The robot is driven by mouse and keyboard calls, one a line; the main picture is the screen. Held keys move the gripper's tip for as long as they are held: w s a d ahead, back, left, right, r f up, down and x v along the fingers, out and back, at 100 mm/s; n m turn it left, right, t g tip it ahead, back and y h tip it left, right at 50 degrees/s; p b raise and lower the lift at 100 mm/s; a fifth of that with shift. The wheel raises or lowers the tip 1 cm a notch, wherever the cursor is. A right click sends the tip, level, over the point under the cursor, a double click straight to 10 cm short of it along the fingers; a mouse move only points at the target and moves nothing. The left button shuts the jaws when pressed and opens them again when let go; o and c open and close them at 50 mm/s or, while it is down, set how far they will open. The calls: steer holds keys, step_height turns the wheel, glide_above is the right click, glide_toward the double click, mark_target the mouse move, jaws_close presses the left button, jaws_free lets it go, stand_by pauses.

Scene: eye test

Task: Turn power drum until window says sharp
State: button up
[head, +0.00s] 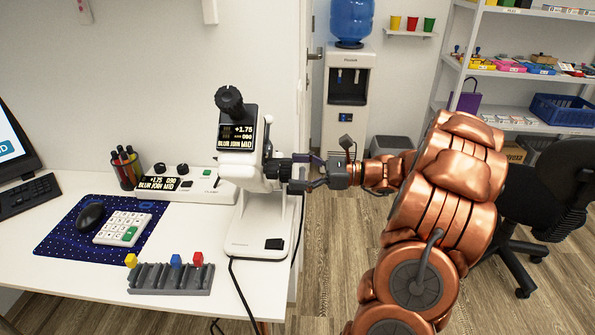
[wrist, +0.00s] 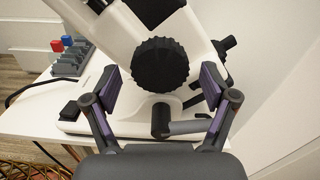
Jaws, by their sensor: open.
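A white instrument (head: 262,225) stands at the right end of the desk. Its display window (head: 237,136) shows +1.75, 090 and a line that seems to read BLUR JOIN MID. A black ribbed drum (wrist: 160,64) is on its right side, facing my wrist camera; another black knob (head: 230,101) tops the display. My gripper (head: 297,172) is open beside the instrument's right side. In the wrist view its fingers (wrist: 160,82) stand left and right of the drum, with gaps on both sides, and hold nothing. Which knob is the power drum is not labelled.
A white control box (head: 185,185) repeats the reading left of the instrument. A grey rack (head: 170,279) with coloured blocks lies in front. A black cable (head: 236,285) hangs over the desk edge.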

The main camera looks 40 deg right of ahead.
steer(key=shift+c, duration=0.3)
steer(key=c, duration=1.1)
steer(key=shift+n+b, duration=1.65)
steer(key=shift+n, duration=1.15)
steer(key=o, duration=1.2)
steer(key=shift+c, duration=0.2)
steer(key=shift+s+d, duration=0.1)
steer(key=v, duration=1.1)
steer(key=shift+s+d, duration=0.25)
steer(key=shift+d, duration=0.05)
